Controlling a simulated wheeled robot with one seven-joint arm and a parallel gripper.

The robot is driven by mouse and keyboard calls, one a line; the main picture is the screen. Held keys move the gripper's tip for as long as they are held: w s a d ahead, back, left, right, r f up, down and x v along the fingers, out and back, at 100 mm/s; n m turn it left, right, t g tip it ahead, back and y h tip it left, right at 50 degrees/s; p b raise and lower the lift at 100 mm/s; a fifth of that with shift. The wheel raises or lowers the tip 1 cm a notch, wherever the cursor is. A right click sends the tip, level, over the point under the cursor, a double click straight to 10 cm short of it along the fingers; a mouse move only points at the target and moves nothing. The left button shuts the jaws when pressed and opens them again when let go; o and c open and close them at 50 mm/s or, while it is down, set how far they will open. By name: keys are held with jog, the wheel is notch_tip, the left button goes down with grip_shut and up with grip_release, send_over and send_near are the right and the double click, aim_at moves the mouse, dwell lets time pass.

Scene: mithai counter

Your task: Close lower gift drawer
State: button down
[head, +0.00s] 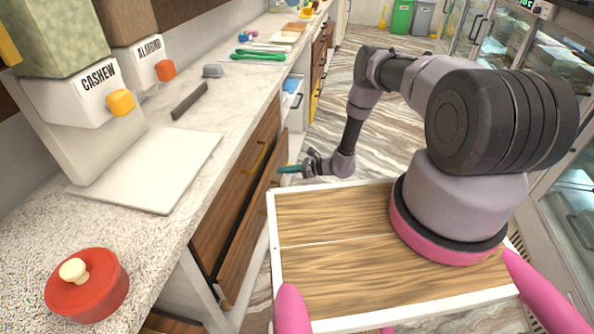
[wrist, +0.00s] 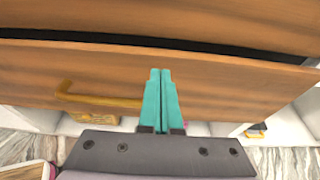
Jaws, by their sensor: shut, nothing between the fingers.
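The lower gift drawer (head: 243,248) is a brown wood front under the counter. It stands out a little from the cabinet, with a dark gap above it. In the wrist view the lower drawer front (wrist: 225,88) spans the picture, with a brass bar handle (wrist: 95,100) left of the fingers. My gripper (head: 284,169) is shut and empty, its teal fingers pointing at the drawer front near its far end. In the wrist view my gripper (wrist: 160,72) lies over the front, right of the handle; whether it touches is unclear.
The upper drawer (head: 240,165) sits above the lower one and looks flush. The stone counter (head: 190,185) carries a red lidded pot (head: 87,284), a white board (head: 155,172) and cashew dispenser (head: 90,100). The marbled floor (head: 328,95) beyond my arm is clear.

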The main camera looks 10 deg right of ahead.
aim_at(268, 168)
jog(key=shift+w+a, duration=0.2)
jog(key=shift+a, duration=0.4)
jog(key=shift+w+a, duration=0.2)
jog(key=shift+a, duration=0.35)
jog(key=a, duration=0.2)
jog(key=w+a, duration=0.1)
jog(key=shift+w+a, duration=0.15)
jog(key=shift+a, duration=0.25)
jog(key=shift+w+a+r, duration=0.1)
jog(key=shift+a, duration=0.1)
